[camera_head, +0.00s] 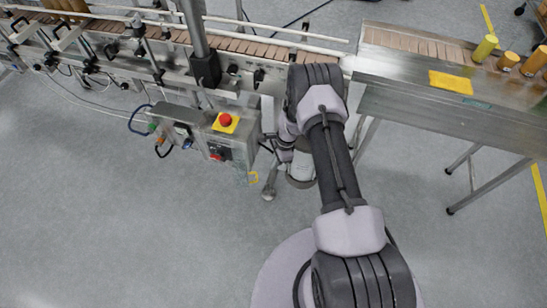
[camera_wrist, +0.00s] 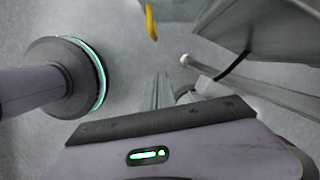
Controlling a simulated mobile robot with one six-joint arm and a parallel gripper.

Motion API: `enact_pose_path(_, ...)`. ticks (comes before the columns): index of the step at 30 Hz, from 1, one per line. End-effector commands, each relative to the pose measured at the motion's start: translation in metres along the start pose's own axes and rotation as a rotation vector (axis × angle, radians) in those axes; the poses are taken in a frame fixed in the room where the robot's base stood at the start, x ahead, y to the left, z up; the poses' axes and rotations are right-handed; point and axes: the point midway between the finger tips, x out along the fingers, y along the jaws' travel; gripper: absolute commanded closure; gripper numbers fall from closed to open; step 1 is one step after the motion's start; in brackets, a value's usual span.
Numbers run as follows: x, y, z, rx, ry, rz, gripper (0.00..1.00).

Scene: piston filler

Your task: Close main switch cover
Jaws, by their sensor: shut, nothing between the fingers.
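The grey control box (camera_head: 190,135) hangs at the front of the conveyor in the head view. Its front carries a small dark switch unit with red and green parts (camera_head: 217,153), below a red push button (camera_head: 226,119) on a yellow plate. A separate switch cover and its position are too small to make out. My gripper is mostly hidden behind my arm in the head view, right of the box. In the wrist view, my gripper (camera_wrist: 161,91) shows as narrow grey fingers close together, shut and empty. The switch unit does not show clearly there.
A yellow loop (camera_head: 253,177) hangs at the box's lower right. The conveyor (camera_head: 120,62) runs behind the box. Cables (camera_head: 135,122) hang left of the box. The floor in front is clear.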

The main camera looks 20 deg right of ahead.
Motion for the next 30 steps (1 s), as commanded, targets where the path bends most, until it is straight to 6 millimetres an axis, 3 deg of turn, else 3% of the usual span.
enact_pose_path(1, 0.015, 0.0, -0.001, -0.002, 0.0, 0.001, 1.0)
enact_pose_path(6, 0.048, 0.0, 0.003, -0.003, 0.0, 0.0, 1.0)
enact_pose_path(9, 0.048, 0.0, 0.021, -0.005, 0.0, -0.001, 1.0)
enact_pose_path(15, 0.051, 0.0, 0.038, -0.003, -0.001, -0.001, 1.0)
enact_pose_path(30, 0.052, 0.001, 0.046, 0.004, -0.001, -0.003, 1.0)
